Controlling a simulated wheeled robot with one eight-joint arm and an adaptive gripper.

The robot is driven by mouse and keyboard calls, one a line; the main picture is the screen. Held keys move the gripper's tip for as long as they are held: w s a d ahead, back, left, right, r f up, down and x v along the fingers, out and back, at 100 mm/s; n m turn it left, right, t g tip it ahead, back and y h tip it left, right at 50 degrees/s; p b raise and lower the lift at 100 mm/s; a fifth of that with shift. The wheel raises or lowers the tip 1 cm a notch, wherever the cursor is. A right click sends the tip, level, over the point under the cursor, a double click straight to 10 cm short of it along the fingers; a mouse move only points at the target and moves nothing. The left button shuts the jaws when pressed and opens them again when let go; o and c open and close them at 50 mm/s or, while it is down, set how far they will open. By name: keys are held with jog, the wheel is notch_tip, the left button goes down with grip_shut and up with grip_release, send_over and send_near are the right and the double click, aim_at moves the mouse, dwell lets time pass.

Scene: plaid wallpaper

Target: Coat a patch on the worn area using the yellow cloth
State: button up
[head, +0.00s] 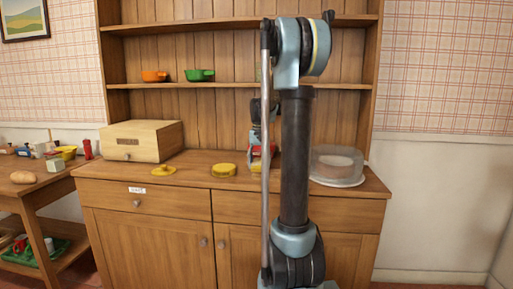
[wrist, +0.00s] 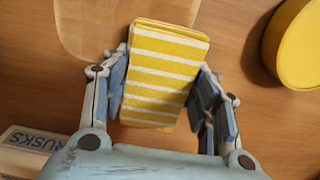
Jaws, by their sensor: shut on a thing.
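My gripper (wrist: 163,78) is shut on the yellow cloth (wrist: 165,62), a folded pad with white stripes, held between both fingers in the wrist view. A paler, rounded patch of wood (wrist: 88,28), which looks like the worn area, shows at the top left of that view. I cannot tell whether the cloth touches the wood. In the head view my arm hides most of the gripper and the worn area; a bit of yellow shows beside the arm above the cabinet top.
A yellow round tin (wrist: 296,45) stands to the right; it also shows in the head view (head: 223,170). A yellow lid (head: 163,170), a wooden box (head: 142,141) and a clear-domed dish (head: 337,166) share the cabinet top (head: 195,165). A RUSKS label (wrist: 36,141) is at lower left.

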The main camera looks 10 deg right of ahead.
jog(key=shift+w+d+r, duration=0.1)
jog(key=shift+w, duration=0.2)
jog(key=shift+s+d+r, duration=0.1)
jog(key=shift+r, duration=0.5)
jog(key=shift+s+d+r, duration=0.1)
jog(key=shift+r, duration=0.5)
jog(key=shift+w+a+r, duration=0.1)
jog(key=shift+a+r, duration=0.05)
jog(key=shift+r, duration=0.1)
jog(key=shift+a+r, duration=0.15)
jog(key=shift+r, duration=2.3)
